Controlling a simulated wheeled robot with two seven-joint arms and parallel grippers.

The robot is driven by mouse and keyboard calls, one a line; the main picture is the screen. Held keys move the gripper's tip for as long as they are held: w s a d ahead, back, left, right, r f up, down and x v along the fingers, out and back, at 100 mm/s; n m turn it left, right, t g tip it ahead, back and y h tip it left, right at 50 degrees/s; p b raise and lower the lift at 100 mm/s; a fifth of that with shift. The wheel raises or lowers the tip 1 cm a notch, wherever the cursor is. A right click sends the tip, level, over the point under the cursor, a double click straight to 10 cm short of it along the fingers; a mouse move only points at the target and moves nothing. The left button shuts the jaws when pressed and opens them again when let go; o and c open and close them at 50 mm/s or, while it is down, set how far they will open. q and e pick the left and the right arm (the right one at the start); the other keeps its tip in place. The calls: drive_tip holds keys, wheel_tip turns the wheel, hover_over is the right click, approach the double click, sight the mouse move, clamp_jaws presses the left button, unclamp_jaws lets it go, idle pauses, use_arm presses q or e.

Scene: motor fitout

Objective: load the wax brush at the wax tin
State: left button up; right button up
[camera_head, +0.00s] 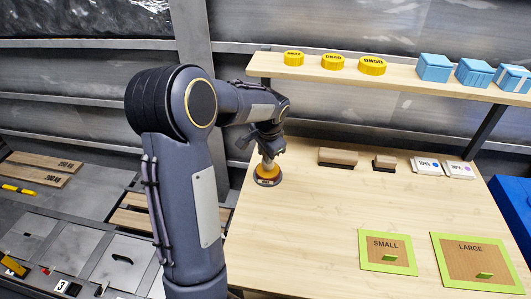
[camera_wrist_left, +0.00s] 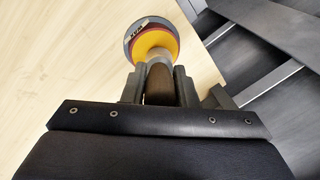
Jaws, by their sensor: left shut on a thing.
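My left gripper (camera_head: 268,152) is shut on the brown handle of the wax brush (camera_wrist_left: 159,86), and its fingers show on both sides of the handle in the left wrist view (camera_wrist_left: 159,76). The brush points down at the wax tin (camera_head: 268,183), a low dark round tin with a label, on the left part of the wooden bench. In the left wrist view the tin's rim (camera_wrist_left: 129,42) shows around a yellow round surface at the brush's lower end. Whether the bristles touch the wax is hidden. My right gripper is out of view.
Two brown blocks (camera_head: 338,157) and white cards (camera_head: 426,165) lie along the bench's back. Green-edged SMALL (camera_head: 387,252) and LARGE (camera_head: 476,262) panels lie at front right. A shelf (camera_head: 400,82) with yellow tins and blue boxes overhangs the back. The bench middle is clear.

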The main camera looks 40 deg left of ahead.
use_arm(q)
drive_tip(key=shift+f+b, duration=0.45)
drive_tip(key=shift+f, duration=0.15)
idle(1.4)
drive_tip(key=shift+r, duration=0.15)
wheel_tip(320, 180, up, 7)
drive_tip(key=p, duration=0.5)
drive_tip(key=shift+p, duration=0.35)
idle(0.6)
